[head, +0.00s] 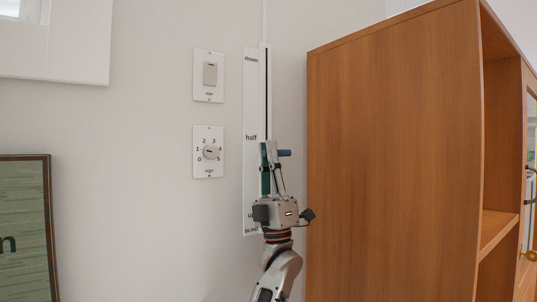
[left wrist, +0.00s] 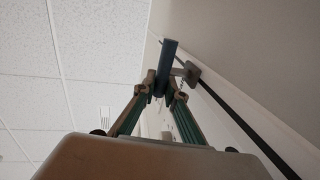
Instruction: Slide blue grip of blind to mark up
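The blind's blue grip (head: 284,153) sits on a dark vertical slot in a white strip (head: 251,100) on the wall. The strip reads "down" at the top and "half" in the middle. A label near the bottom, beginning with "u", is partly hidden by my gripper. The grip is just below "half". My left gripper (head: 268,147) points upward at the grip and hides part of it. In the left wrist view the blue grip (left wrist: 169,58) passes between the fingertips (left wrist: 163,84), which appear closed on both sides of it. My right gripper is not in view.
A tall wooden cabinet (head: 395,150) stands close to the right of the strip. A switch plate (head: 208,91) and a dial plate (head: 200,166) are on the wall to the left. A framed picture (head: 25,240) is at the lower left.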

